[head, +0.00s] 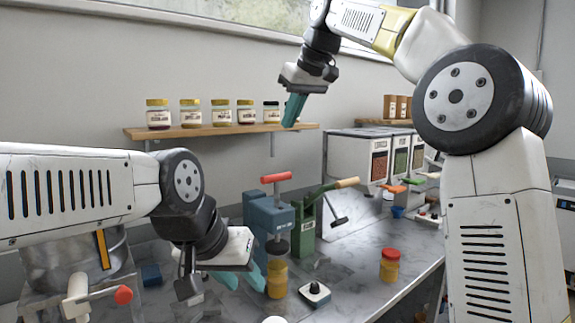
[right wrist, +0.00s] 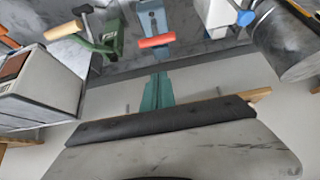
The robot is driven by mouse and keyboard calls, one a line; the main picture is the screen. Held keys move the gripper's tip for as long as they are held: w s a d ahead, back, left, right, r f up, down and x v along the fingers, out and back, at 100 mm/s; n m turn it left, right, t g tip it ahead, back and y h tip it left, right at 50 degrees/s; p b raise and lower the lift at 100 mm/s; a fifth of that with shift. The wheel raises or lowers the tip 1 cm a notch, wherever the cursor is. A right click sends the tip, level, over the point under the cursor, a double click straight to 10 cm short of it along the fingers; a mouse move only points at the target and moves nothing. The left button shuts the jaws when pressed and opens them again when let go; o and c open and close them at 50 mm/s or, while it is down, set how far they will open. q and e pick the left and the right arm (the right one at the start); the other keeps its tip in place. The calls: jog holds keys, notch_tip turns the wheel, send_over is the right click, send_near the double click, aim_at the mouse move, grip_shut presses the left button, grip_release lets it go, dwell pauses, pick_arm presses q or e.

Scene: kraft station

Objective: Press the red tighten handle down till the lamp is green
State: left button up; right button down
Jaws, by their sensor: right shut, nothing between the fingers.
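The red tighten handle (head: 276,176) is a bar across the top of a post on the blue press (head: 276,216). A jar with yellow contents (head: 277,280) stands under the press's dark head. My left gripper (head: 238,279) is low, just left of the jar, with its teal fingers apart; I cannot tell if a finger touches the jar. My right gripper (head: 292,122) is shut and empty, raised above and apart from the handle. The right wrist view also shows the red handle (right wrist: 157,41) beyond the shut teal fingers (right wrist: 157,92). I cannot make out a lit lamp.
A green press with a wooden-gripped lever (head: 346,183) stands right of the blue press. A red-lidded jar (head: 390,265) and a small black-and-white device (head: 315,293) stand on the grey worktop. A wall shelf (head: 210,132) holds several jars. A metal pot (head: 75,258) is at left.

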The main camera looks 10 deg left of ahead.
jog(key=shift+a, duration=0.15)
send_over(278, 176)
jog(key=f, duration=0.8)
jog(key=shift+w+a+f, duration=0.15)
jog(key=shift+w+a, duration=0.05)
jog(key=shift+w, duration=0.05)
jog(key=f, duration=0.3)
jog(key=shift+s+d, duration=0.2)
jog(key=shift+d, duration=0.05)
jog(key=shift+f, duration=0.45)
